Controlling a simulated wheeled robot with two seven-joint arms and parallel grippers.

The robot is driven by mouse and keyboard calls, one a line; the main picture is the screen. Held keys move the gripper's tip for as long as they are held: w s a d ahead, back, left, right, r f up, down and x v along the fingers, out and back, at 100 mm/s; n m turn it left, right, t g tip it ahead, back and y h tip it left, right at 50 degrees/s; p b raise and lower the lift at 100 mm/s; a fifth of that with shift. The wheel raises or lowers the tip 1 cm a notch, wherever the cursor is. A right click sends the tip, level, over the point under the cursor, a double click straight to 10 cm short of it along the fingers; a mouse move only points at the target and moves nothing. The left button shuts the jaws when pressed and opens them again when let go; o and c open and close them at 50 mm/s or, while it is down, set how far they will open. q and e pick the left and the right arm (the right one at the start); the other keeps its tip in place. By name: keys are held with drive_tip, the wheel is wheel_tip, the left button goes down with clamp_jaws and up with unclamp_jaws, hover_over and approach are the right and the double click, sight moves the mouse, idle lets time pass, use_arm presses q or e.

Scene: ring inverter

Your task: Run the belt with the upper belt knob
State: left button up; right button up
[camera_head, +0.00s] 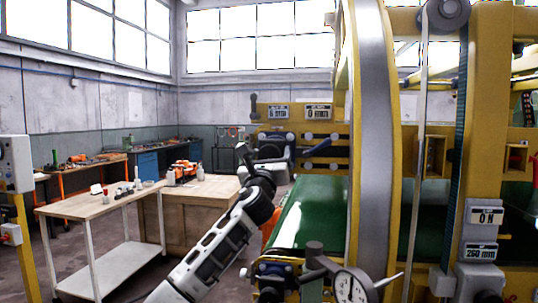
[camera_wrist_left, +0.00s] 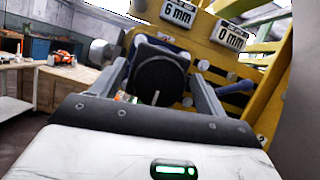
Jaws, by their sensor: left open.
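A dark round knob (camera_wrist_left: 160,82) faces the left wrist camera on the yellow machine panel, below the 6 mm display (camera_wrist_left: 178,13). My left gripper (camera_wrist_left: 161,72) is open, with one finger on each side of this knob; I cannot tell whether they touch it. In the head view my left gripper (camera_head: 262,163) is at the panel's left part, and its wrist partly hides the knob there. The green belt (camera_head: 312,212) runs below and to the right of it. My right gripper is not in view.
A 0 mm display (camera_head: 318,112) is beside the 6 mm one. Lower down are a dark handle (camera_head: 315,251) and a dial gauge (camera_head: 350,288). The large grey and yellow ring (camera_head: 377,130) stands right of my arm. A wooden workbench (camera_head: 100,203) is at the left.

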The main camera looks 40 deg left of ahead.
use_arm(q)
drive_tip(key=c, duration=1)
drive_tip(key=shift+n, duration=0.4)
